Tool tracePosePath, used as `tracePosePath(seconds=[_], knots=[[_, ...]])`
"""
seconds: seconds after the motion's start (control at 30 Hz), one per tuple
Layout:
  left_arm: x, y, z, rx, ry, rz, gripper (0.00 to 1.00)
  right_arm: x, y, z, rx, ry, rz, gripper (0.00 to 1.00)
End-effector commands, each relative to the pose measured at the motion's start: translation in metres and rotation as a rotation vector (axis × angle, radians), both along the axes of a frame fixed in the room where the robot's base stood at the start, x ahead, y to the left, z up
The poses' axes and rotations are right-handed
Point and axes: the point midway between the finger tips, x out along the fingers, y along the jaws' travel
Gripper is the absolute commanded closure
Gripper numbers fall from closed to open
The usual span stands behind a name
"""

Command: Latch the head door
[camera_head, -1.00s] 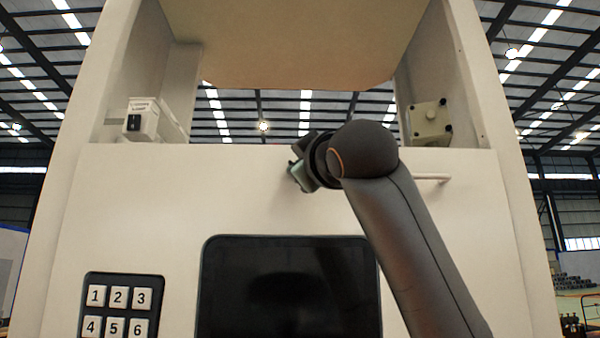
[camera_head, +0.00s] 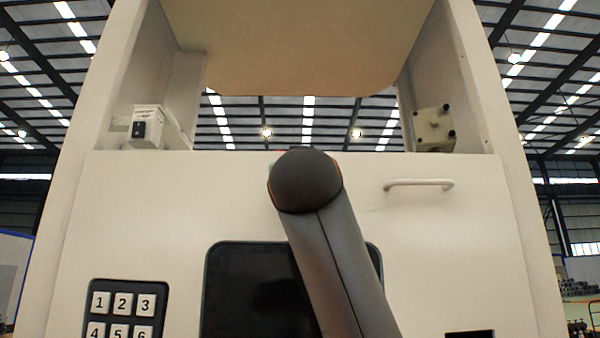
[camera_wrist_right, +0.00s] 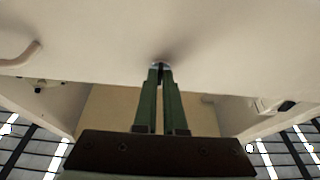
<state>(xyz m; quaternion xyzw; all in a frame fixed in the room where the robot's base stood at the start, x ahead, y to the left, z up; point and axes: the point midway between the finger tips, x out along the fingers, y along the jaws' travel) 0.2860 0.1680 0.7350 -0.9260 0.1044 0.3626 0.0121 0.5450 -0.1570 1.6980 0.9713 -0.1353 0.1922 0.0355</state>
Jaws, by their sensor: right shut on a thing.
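The head door appears to be the broad white front panel (camera_head: 130,220), which stands upright below the open head space. A white bar handle (camera_head: 419,184) is on its upper right; it also shows at the left in the right wrist view (camera_wrist_right: 22,57). My right gripper (camera_wrist_right: 161,68) has its green fingers close together, with the tips at the panel's face. They are shut on a small part there, mostly hidden by the tips, perhaps the latch. In the head view my dark right wrist covers this spot. My left gripper is not in view.
A dark screen (camera_head: 245,290) and a number keypad (camera_head: 123,310) are on the front. A white box with a black switch (camera_head: 147,127) sits at upper left, and a beige block (camera_head: 432,128) at upper right. A beige panel (camera_head: 300,45) hangs above the opening.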

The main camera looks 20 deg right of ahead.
Motion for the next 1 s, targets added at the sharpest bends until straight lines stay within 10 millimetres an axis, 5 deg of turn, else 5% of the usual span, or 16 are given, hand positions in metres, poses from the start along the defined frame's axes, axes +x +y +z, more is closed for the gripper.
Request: tracePosePath(seconds=[0.57,0.6,0.83,1.0], knots=[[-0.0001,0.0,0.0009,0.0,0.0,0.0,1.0,0.0004,0.0003,-0.0005,0.033,-0.008,0.001,1.0],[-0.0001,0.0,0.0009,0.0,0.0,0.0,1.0,0.0004,0.0002,-0.0005,0.034,-0.008,0.0,0.9],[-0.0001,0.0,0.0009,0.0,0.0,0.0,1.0,0.0003,0.0002,-0.0003,0.032,-0.008,0.001,0.64],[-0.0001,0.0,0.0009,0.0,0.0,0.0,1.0,0.0002,0.0002,-0.0002,0.031,-0.008,0.0,0.62]])
